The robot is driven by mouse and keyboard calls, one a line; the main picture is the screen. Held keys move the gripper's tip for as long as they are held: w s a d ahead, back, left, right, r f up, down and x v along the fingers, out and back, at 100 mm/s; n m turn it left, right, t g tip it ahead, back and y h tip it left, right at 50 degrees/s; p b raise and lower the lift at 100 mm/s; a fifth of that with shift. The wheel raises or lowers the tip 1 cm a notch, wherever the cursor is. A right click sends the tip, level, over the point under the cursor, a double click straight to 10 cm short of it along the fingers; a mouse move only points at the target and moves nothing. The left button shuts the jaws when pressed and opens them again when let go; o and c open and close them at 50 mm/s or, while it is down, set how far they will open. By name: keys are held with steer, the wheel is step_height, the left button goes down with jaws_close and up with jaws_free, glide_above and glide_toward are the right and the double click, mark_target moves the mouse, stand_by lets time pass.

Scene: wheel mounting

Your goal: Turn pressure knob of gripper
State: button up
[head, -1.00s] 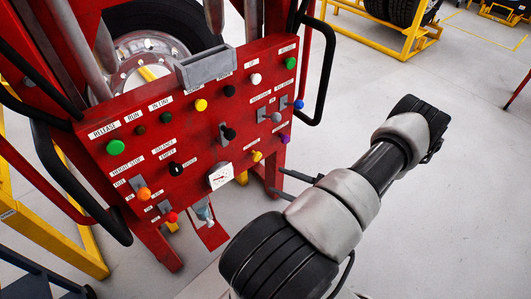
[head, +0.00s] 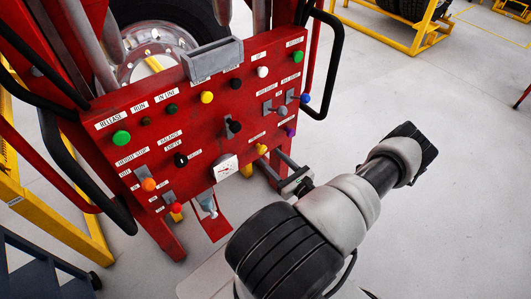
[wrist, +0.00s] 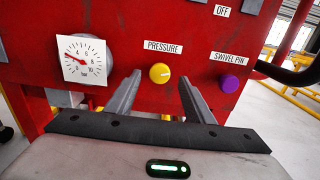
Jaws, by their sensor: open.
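The yellow pressure knob (wrist: 159,73) sits on the red control panel under the label "PRESSURE" in the wrist view. It also shows low on the panel's right part in the head view (head: 261,149). My gripper (wrist: 161,82) is open, with one finger to the left and one to the right of the knob in the wrist view. The fingers point at the panel, and I cannot tell whether they touch the knob. In the head view my gripper (head: 285,170) is at the panel's lower right, close to the knob.
A white pressure gauge (wrist: 84,58) is left of the knob, and a purple swivel pin knob (wrist: 233,83) is right of it. Several coloured buttons and levers cover the red panel (head: 150,190). A black handle (head: 327,70) stands out at its right.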

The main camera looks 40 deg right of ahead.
mark_target(263, 150)
steer(key=shift+w+d, duration=0.15)
steer(key=shift+w, duration=1)
steer(key=shift+w+d, duration=0.1)
steer(key=shift+w, duration=1.05)
steer(key=c, duration=1)
steer(key=shift+m, duration=0.4)
